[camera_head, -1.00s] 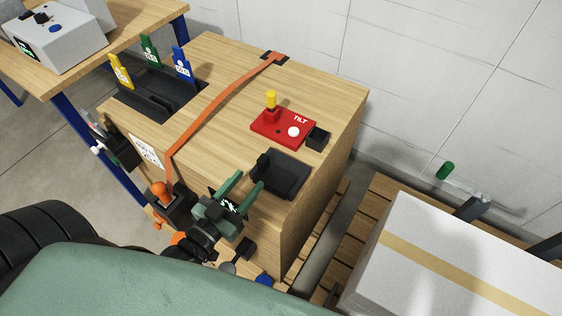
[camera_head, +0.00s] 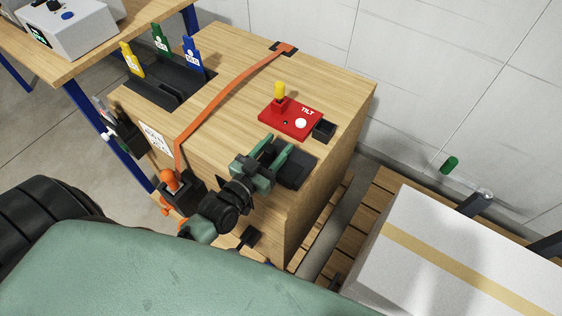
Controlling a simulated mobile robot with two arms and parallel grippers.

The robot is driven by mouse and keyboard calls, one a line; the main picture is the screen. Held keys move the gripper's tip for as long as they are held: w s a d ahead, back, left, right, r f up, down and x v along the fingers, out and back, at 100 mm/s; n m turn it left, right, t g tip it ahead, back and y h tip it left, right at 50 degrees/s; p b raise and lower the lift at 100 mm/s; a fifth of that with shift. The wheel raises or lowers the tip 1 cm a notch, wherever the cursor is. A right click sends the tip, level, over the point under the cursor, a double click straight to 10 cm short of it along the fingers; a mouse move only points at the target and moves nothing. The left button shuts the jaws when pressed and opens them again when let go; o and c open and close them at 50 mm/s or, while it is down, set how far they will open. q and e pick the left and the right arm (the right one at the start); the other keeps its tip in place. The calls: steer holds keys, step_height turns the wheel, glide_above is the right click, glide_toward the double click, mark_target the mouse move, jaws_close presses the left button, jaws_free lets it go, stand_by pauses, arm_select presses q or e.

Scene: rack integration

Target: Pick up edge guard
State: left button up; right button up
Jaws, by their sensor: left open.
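My left gripper (camera_head: 276,148) is open, its two green fingers reaching over a black tray-like holder (camera_head: 293,174) on the top of the wooden crate, near its front right corner. The fingers and wrist cover much of the holder. A dark piece at the holder's left side is mostly hidden, and I cannot tell whether it is the edge guard or whether the fingers touch it. Another small black piece (camera_head: 277,47) lies under the orange strap at the crate's far edge. My right gripper is not in view.
A red TILT box (camera_head: 290,118) with a yellow knob and a small black block (camera_head: 324,130) sit just behind the gripper. The orange strap (camera_head: 225,95) crosses the crate (camera_head: 335,90). A black rack (camera_head: 165,85) holds yellow, green and blue tags. A white box (camera_head: 450,250) stands right.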

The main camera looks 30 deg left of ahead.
arm_select(q)
jaws_close()
steer(key=shift+r, duration=0.1)
